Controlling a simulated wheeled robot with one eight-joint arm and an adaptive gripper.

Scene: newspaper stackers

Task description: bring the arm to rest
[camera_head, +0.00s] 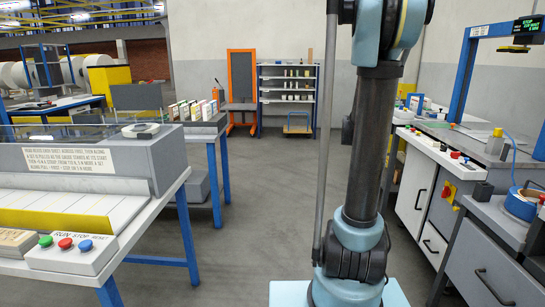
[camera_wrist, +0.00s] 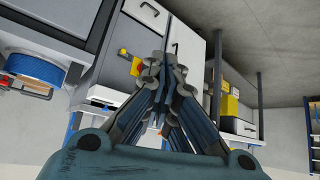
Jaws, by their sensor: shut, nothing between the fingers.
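My gripper (camera_wrist: 165,50) shows in the wrist view, with its fingers drawn together at the tips and nothing between them. It is held in the air, with grey and white cabinets (camera_wrist: 145,12) behind it. In the head view my arm stands upright in front of the camera, right of the middle. My gripper is out of that view.
On the left is a grey machine table with a yellow strip (camera_head: 62,218) and a button box (camera_head: 70,257). On the right are grey workbenches with drawers (camera_head: 500,270) and a blue tape roll (camera_head: 521,203). A shelf (camera_head: 288,88) stands at the back. The floor (camera_head: 235,240) between is clear.

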